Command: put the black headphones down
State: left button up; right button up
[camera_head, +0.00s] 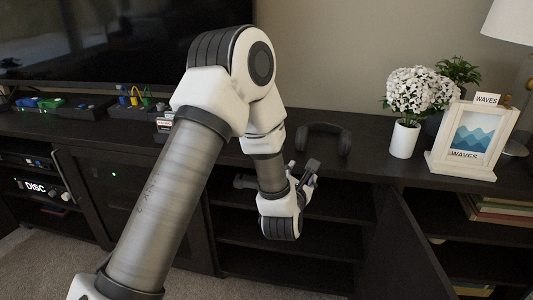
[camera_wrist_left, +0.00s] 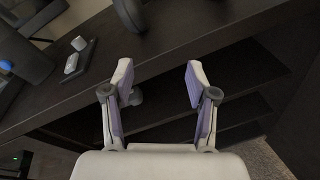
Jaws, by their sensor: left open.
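The black headphones (camera_head: 324,126) rest on the dark console top, with the headband arching at the back, in the head view. My left gripper (camera_head: 311,172) is in front of them, by the console's front edge, and apart from them. In the left wrist view the two jaws of my left gripper (camera_wrist_left: 158,78) are spread wide with nothing between them. A dark rounded piece at the top edge of that view looks like part of the headphones (camera_wrist_left: 130,14), cut off by the frame. My right gripper does not show.
A white flower pot (camera_head: 404,139) and a framed wave picture (camera_head: 466,142) stand right of the headphones. A television (camera_head: 120,40) stands at the back left, with small coloured items before it. A cabinet door (camera_head: 410,250) stands open below, beside open shelves.

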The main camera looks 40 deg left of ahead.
pick_arm(q)
jog(key=s+d+f+m+g+h, duration=0.4)
jog(key=s+f+m, duration=0.3)
jog(key=f+m, duration=0.4)
jog(key=s+d+f+m+g+h, duration=0.25)
jog(key=s+d+f+m, duration=0.3)
jog(key=f+m, duration=0.55)
jog(key=s+d+f+m+g, duration=0.2)
jog(key=s+f+m+g, duration=0.2)
jog(key=s, duration=0.6)
jog(key=s+d+f+m+g, duration=0.2)
jog(key=s+f+m+g, duration=0.2)
jog(key=s+f+m, duration=0.3)
jog(key=s+m+h, duration=0.1)
jog(key=s+m, duration=0.1)
jog(key=s, duration=0.1)
jog(key=shift+m, duration=0.3)
jog(key=shift+d, duration=0.1)
